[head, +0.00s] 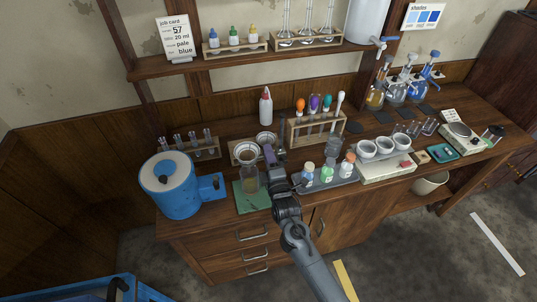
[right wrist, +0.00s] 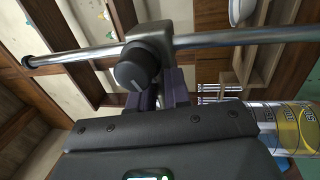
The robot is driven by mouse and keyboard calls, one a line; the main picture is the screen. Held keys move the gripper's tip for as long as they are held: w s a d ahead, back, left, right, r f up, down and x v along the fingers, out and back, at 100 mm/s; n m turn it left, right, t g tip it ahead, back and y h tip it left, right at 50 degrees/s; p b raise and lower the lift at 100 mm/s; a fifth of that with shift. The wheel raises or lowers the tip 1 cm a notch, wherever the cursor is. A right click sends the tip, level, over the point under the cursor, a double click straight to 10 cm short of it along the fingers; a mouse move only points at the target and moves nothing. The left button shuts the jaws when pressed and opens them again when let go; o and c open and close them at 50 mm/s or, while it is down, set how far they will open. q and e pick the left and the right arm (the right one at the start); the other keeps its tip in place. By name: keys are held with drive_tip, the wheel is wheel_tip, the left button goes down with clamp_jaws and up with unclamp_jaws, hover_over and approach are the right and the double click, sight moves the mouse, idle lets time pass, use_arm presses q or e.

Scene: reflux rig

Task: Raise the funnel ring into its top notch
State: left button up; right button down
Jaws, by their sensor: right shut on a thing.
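My right gripper (head: 271,157) reaches in from the front, over the back of the green mat (head: 252,203). In the right wrist view its dark purple-grey fingers (right wrist: 172,88) are closed at a dark clamp block (right wrist: 152,42) with a round black knob. The block sits on a bright metal rod (right wrist: 235,38), which runs across the view to a dark capped end at left. This looks like the funnel ring's holder. A pale round rim (head: 265,138) shows just behind the gripper in the head view; I cannot tell whether it is the ring. The notches are not discernible. My left gripper is out of view.
A glass cylinder (head: 249,180) stands on the mat, close left of the gripper. A tray of capped bottles (head: 327,180) lies close right. A tube rack (head: 316,130) and a white bottle (head: 266,107) stand behind.

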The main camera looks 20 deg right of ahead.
wheel_tip(320, 180, up, 8)
drive_tip(key=p, duration=0.6)
drive_tip(key=shift+f, duration=0.25)
drive_tip(key=c, duration=1.2)
unclamp_jaws()
drive_tip(key=shift+c, duration=0.2)
drive_tip(key=v, duration=1.1)
drive_tip(key=shift+b, duration=0.35)
